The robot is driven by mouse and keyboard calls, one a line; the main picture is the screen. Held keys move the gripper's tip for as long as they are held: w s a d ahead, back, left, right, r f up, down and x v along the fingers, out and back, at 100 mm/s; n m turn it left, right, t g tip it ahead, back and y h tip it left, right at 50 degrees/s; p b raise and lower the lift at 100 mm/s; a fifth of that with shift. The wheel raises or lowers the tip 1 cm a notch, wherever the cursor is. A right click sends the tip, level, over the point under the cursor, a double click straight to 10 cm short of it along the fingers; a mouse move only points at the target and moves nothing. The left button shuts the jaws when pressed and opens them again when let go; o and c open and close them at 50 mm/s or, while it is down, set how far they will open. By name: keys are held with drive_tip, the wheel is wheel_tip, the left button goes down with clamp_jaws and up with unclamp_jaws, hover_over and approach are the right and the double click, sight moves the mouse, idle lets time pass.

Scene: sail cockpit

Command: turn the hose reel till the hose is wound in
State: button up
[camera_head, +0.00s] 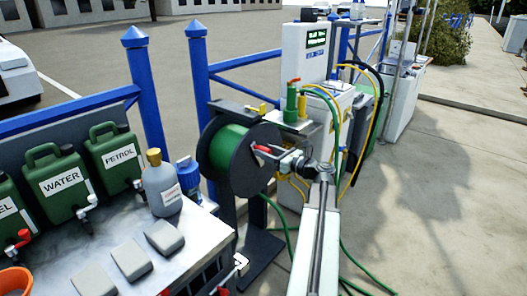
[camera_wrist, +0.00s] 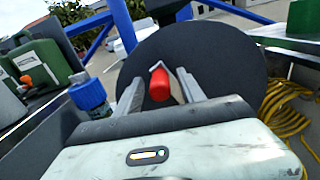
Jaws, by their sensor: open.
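The hose reel (camera_head: 237,150) has black round side plates and green hose wound on its drum. It stands on a dark post beside the metal bench. In the wrist view the near side plate (camera_wrist: 222,58) fills the middle. A red crank handle (camera_wrist: 160,84) sticks out from it towards me. My gripper (camera_wrist: 160,93) is open, with one finger on each side of the red handle; I cannot tell whether either touches it. In the head view my gripper (camera_head: 285,154) reaches the reel from the right. Green hose (camera_head: 352,283) trails on the ground.
A metal bench (camera_head: 100,270) at the left bears green canisters (camera_head: 60,181), a grey bottle (camera_head: 161,186) and grey blocks. A white cabinet (camera_head: 303,51) with yellow and green hoses stands behind my arm. Blue railings (camera_head: 145,88) run behind the reel. Paving at the right is clear.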

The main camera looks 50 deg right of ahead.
drive_tip(key=shift+w, duration=0.6)
drive_tip(key=shift+a, duration=0.1)
clamp_jaws()
drive_tip(key=shift+s, duration=0.1)
idle(0.8)
